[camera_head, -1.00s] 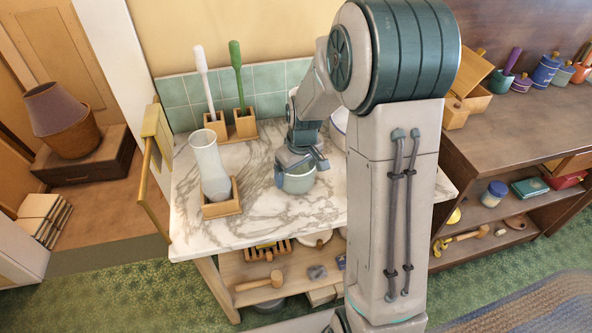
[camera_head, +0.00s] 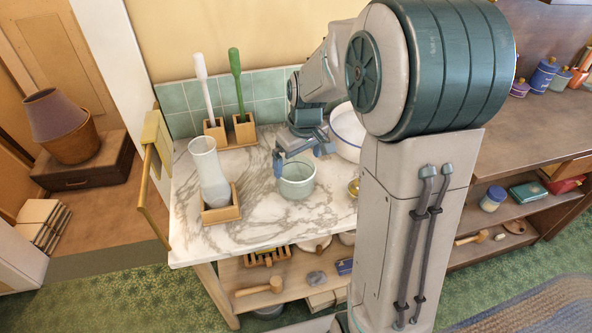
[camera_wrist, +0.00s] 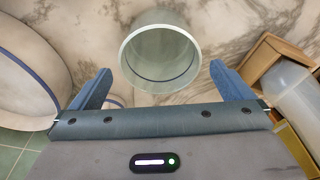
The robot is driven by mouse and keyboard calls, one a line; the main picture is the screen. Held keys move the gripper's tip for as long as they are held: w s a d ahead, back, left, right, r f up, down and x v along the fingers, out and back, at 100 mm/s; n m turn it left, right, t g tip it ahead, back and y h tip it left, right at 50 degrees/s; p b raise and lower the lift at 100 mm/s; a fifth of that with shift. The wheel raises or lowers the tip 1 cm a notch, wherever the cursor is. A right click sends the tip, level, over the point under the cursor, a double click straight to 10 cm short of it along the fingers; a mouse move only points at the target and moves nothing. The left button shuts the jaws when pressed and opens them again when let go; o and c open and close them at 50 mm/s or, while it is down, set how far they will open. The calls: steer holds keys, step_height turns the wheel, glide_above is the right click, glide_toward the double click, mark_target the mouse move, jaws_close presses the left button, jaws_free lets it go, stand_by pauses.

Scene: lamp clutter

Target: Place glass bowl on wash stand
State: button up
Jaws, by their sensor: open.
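The glass bowl (camera_head: 296,180) is pale green and see-through. It stands upright on the white marble top of the wash stand (camera_head: 262,222). In the wrist view the glass bowl (camera_wrist: 160,55) is at the top middle, seen from above, and looks empty. My gripper (camera_head: 301,156) is just behind and above the bowl in the head view. Its blue fingers are spread wide, and in the wrist view the gripper (camera_wrist: 162,88) has nothing between its fingertips, with the bowl beyond them.
A white basin (camera_head: 347,130) stands right of my gripper. A tall glass vase (camera_head: 209,172) in a wooden holder stands left of the bowl. Brushes in wooden holders (camera_head: 245,128) stand at the back. Marble is clear in front of the bowl.

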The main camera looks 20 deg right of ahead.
steer(key=s+r+m, duration=0.2)
steer(key=s+r, duration=0.1)
steer(key=s, duration=0.7)
steer(key=s+r+m+t, duration=0.1)
steer(key=s+r+m, duration=0.1)
steer(key=s, duration=0.7)
steer(key=shift+s+a+r+m+h, duration=0.3)
steer(key=shift+s+a+r+m, duration=0.1)
steer(key=shift+r, duration=0.4)
